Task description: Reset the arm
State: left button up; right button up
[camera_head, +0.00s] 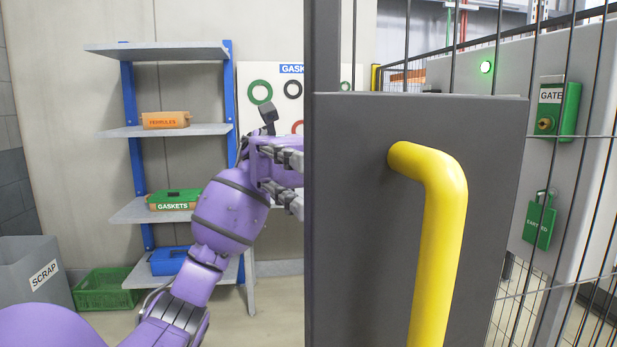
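My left arm comes in from the lower left, and its purple links rise toward the middle of the view. My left gripper (291,180) is beside the left edge of the dark gate panel (350,220). Its grey fingers stand apart with a gap between them, and the panel's edge hides their tips. I see nothing held between them. The gate panel carries a thick yellow handle (440,230), to the right of the gripper and apart from it. My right gripper is not in view.
Left of the arm stands a shelf rack (160,50) with an orange box (166,120), a green gaskets box (172,200) and a blue box (168,261). A scrap bin (30,270) and green crate (104,290) are on the floor. A green gate lock box (558,108) hangs right.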

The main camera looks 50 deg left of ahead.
pick_arm(q)
jog(key=shift+v, duration=1.05)
